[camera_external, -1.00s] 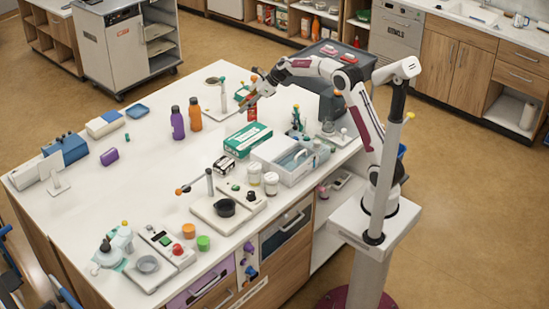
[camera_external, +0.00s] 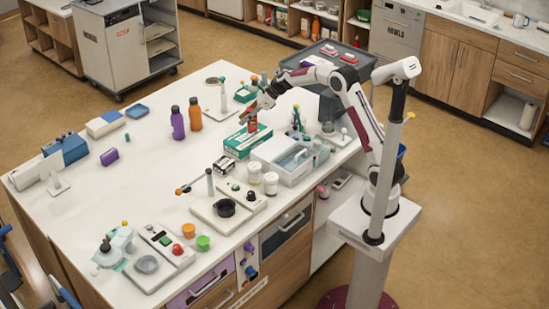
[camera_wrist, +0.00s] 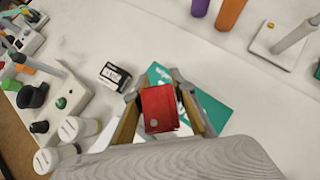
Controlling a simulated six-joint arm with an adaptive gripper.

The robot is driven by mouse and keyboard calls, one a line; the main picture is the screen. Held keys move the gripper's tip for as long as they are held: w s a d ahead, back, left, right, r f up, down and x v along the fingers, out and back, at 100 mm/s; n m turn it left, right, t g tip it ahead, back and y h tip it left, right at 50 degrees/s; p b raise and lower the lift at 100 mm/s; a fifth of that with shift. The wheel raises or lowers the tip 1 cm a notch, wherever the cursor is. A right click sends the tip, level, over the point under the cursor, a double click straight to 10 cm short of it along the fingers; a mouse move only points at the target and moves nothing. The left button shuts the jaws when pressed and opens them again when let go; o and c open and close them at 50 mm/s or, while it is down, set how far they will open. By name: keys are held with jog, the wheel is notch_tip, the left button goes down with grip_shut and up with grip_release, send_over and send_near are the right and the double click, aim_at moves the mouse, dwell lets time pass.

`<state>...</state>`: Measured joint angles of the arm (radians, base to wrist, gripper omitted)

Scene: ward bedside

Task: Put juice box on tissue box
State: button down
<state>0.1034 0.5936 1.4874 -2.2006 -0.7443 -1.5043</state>
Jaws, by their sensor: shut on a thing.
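The red juice box (camera_wrist: 160,108) is between the fingers of my gripper (camera_wrist: 156,88) in the wrist view. My gripper (camera_external: 256,109) is shut on it. In the external view the juice box (camera_external: 252,125) appears upright over the far part of the green and white tissue box (camera_external: 240,144). I cannot tell whether its underside touches the tissue box. In the wrist view the tissue box (camera_wrist: 212,111) lies behind and below the juice box, partly hidden by it and by my fingers.
A small black and white box (camera_external: 224,164) stands near the tissue box. A clear-walled bin (camera_external: 290,160) and white jars (camera_external: 270,182) stand close by. An orange bottle (camera_external: 195,113) and a purple bottle (camera_external: 177,123) stand left. The table's left middle is mostly clear.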

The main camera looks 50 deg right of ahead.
jog(key=shift+f, duration=1.55)
jog(key=shift+f, duration=0.1)
jog(key=c, duration=1.7)
grip_release()
jog(key=shift+v, duration=0.85)
jog(key=v, duration=1)
jog(key=shift+r, duration=0.25)
